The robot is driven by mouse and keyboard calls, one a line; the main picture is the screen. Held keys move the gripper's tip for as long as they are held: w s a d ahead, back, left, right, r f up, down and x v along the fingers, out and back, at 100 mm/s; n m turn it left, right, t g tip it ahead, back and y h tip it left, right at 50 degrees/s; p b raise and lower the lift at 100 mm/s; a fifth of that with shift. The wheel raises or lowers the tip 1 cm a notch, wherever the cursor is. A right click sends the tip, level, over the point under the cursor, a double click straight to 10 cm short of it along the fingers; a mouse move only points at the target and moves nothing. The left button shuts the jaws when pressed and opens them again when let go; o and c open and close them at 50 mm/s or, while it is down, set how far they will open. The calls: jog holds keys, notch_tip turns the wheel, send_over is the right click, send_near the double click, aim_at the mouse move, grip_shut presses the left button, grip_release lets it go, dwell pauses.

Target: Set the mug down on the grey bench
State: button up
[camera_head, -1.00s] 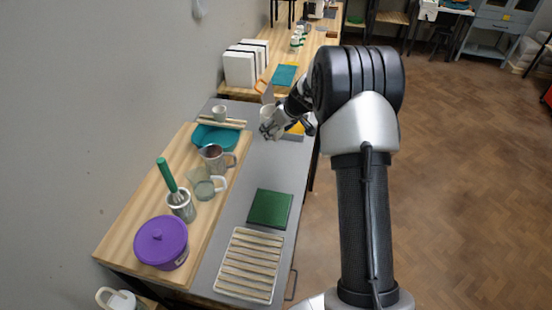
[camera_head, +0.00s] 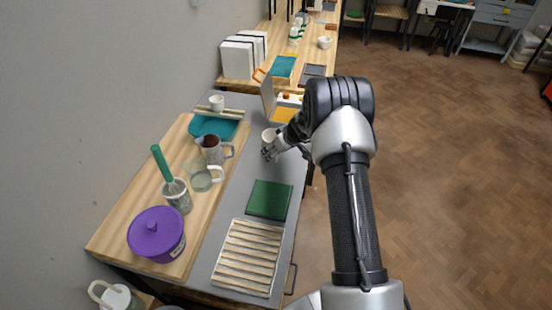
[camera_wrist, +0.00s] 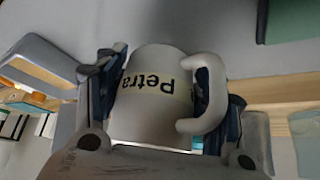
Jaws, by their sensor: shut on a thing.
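A white mug (camera_head: 268,136) is held in my gripper (camera_head: 272,151) over the far part of the grey bench (camera_head: 242,178). In the wrist view the mug (camera_wrist: 150,110) bears the dark name "Petra", and its handle points to the right. The two fingers of my gripper (camera_wrist: 160,95) are shut on its sides. The mug looks roughly upright in the head view. I cannot tell whether its base touches the bench or hangs just above it.
A green square mat (camera_head: 268,200) and a slatted rack (camera_head: 248,258) lie nearer on the bench. A wooden board (camera_head: 125,215) at left carries a purple pot (camera_head: 157,235), jugs and a teal tray (camera_head: 213,128). An open case with a yellow part (camera_head: 284,115) stands behind the mug.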

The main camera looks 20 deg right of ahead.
jog(key=shift+f+b, duration=0.4)
jog(key=shift+f, duration=1.35)
jog(key=shift+f+b, duration=0.25)
jog(key=shift+b, duration=0.1)
jog(key=o, duration=1.3)
jog(key=shift+c, duration=0.2)
jog(key=shift+r, duration=0.1)
